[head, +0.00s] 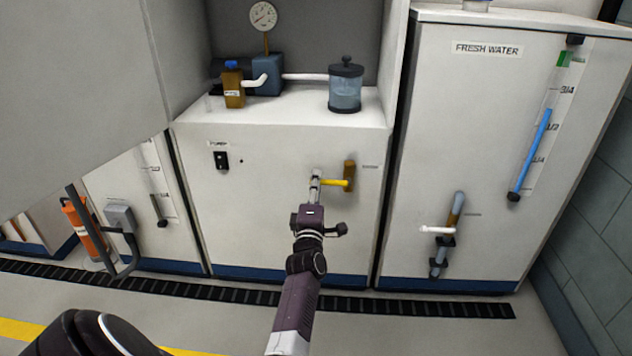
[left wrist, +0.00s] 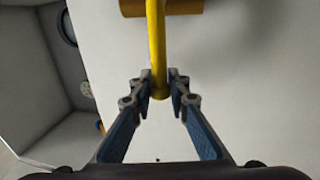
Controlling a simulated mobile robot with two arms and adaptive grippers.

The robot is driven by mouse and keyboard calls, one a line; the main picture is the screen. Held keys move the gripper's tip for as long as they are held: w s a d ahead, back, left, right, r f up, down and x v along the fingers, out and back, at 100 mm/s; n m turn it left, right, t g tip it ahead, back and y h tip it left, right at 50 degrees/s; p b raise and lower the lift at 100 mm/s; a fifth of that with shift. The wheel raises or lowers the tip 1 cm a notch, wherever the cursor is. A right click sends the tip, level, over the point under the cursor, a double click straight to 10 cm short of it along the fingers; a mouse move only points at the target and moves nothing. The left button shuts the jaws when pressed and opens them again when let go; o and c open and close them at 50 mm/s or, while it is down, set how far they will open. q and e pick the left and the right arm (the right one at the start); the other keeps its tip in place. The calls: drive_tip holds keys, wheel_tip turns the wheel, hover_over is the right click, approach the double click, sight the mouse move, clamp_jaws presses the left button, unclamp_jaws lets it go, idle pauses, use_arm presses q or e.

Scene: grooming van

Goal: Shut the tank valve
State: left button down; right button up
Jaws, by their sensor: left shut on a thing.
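A valve with a brass body (head: 349,174) and a yellow lever (head: 336,183) is on the front of the middle white cabinet. The lever points sideways, to the left of the body. My left gripper (head: 316,184) is shut on the lever near its free end. In the left wrist view, the yellow lever (left wrist: 157,45) runs between the two fingertips (left wrist: 162,88), with the brass body (left wrist: 185,7) at the top edge. Another valve with a white handle (head: 437,229) is low on the fresh water tank (head: 470,120). My right gripper is not in view.
A shelf above holds a gauge (head: 263,15), a blue pump block (head: 267,75), a brown bottle (head: 233,85) and a lidded jar (head: 345,85). A black switch (head: 221,160) is on the cabinet front. A dark floor grate (head: 250,296) runs along the cabinets.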

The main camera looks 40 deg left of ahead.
use_arm(q)
drive_tip(key=shift+f, duration=0.1)
drive_tip(key=c, duration=2)
unclamp_jaws()
drive_tip(key=shift+o, duration=0.2)
